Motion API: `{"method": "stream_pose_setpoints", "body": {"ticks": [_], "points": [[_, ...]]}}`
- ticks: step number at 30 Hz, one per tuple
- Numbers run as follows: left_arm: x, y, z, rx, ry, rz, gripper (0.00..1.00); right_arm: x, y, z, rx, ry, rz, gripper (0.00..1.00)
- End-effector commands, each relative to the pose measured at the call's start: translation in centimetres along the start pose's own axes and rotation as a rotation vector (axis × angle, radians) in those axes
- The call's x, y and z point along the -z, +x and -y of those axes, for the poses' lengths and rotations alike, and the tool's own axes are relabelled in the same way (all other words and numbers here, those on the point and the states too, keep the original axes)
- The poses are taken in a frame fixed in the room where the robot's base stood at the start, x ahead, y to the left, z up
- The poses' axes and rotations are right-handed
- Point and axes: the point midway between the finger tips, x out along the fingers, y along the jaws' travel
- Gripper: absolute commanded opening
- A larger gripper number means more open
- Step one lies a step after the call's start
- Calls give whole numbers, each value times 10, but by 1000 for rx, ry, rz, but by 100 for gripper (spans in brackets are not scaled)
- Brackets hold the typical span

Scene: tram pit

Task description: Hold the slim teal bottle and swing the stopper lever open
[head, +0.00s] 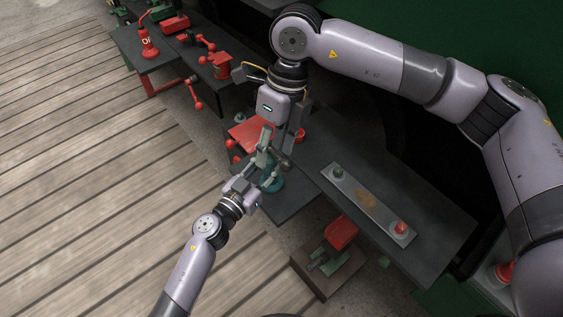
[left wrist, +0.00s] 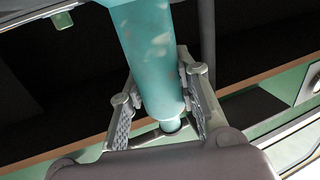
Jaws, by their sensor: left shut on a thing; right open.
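The slim teal bottle (head: 271,184) is over the dark bench in the head view. In the left wrist view the teal bottle (left wrist: 148,60) runs down between my left fingers. My left gripper (head: 262,179) comes from below left and is shut around the bottle; in the left wrist view my left gripper (left wrist: 160,108) has a finger on each side of it. My right gripper (head: 275,152) is open and hangs close above the bottle's upper end. The stopper lever is too small and too covered by my right fingers to make out.
The dark bench (head: 432,207) carries a pale strip (head: 360,198) with a red-topped fitting (head: 400,229) and a green-topped one (head: 338,171). A box (head: 325,268) with red and green parts stands below. Another bench with red tools is at upper left. The plank floor (head: 90,170) is clear.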

Motion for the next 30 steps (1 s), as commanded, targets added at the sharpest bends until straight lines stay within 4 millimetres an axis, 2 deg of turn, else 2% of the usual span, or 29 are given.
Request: {"method": "stream_pose_setpoints", "body": {"ticks": [1, 6, 10, 14, 19, 22, 30], "points": [[-1, 0, 0, -1, -2, 1, 0, 1, 12, -11, -87, -23, 16, 46], [-1, 0, 0, -1, -2, 1, 0, 1, 33, -42, -360, -91, 125, 46], [-1, 0, 0, -1, -2, 1, 0, 3, 42, -55, -537, -114, 236, 46], [-1, 0, 0, -1, -2, 1, 0, 7, 50, -57, -686, -104, 365, 46], [-1, 0, 0, -1, -2, 2, 0, 20, 60, -46, -824, -50, 551, 46], [-1, 0, 0, -1, -2, 2, 0, 31, 66, -32, -874, 4, 671, 46], [-1, 0, -1, -1, -2, 2, 0, 78, 81, 28, -875, 207, 996, 46]]}}
